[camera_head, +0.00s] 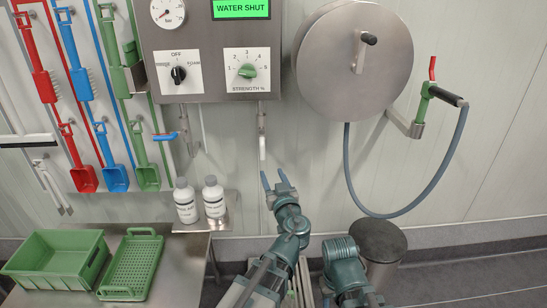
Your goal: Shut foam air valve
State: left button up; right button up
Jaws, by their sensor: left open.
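A lever with a white handle (262,148) hangs straight down in line with its pipe below the right side of the control panel. A second lever with a blue handle (165,136) lies crosswise below the panel's left side. No label tells which one is the foam air valve. My left gripper (274,178) is open and empty, just below the white handle and apart from it in the picture. My right arm shows at the bottom right of centre, but its fingers cannot be seen.
The control panel (212,88) has a green "WATER SHUT" display (241,9), a selector knob (178,74) and a green strength knob (247,71). A hose reel (345,75) hangs at right. White bottles (186,203) stand left of my arm.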

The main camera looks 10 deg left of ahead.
aim_at(263, 154)
pick_arm(q)
jog(key=x, duration=1.3)
jog(key=shift+w+a, duration=0.25)
jog(key=shift+w, duration=0.05)
jog(key=shift+c, duration=0.2)
grip_shut()
dwell(0.8)
